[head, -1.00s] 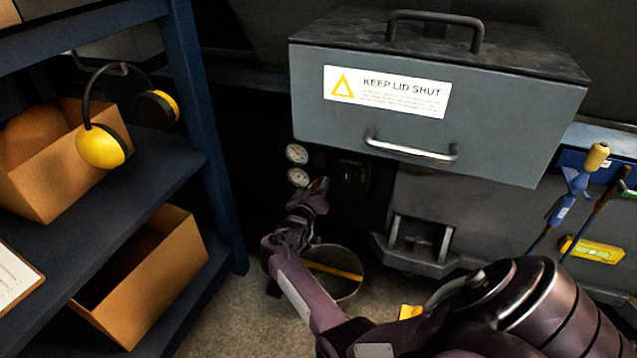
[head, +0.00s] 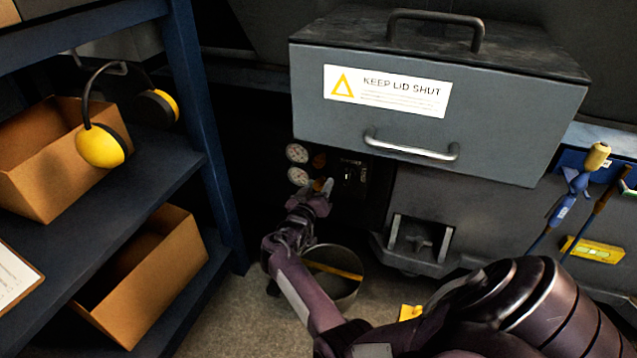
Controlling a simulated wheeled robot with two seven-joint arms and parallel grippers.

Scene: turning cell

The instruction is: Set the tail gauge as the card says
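Two small round white-faced gauges sit one above the other on the dark machine front, an upper gauge (head: 297,153) and a lower gauge (head: 298,176). Their readings are too small to tell. A dim orange-brown part (head: 319,160) shows just right of them. My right gripper (head: 322,186) is just right of and below the lower gauge, close to the dark panel (head: 353,172). Its fingers are small and dark, and I cannot tell whether they are open or hold anything. A white sheet on a board (head: 15,277) lies on the left shelf, its text unreadable. My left gripper is out of view.
A grey lidded box (head: 430,130) labelled "KEEP LID SHUT" overhangs above right. A blue shelf (head: 205,130) with cardboard boxes (head: 150,270) and yellow ear muffs (head: 100,146) stands left. A round bin (head: 340,285) is below my arm. Tools (head: 575,185) hang at right.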

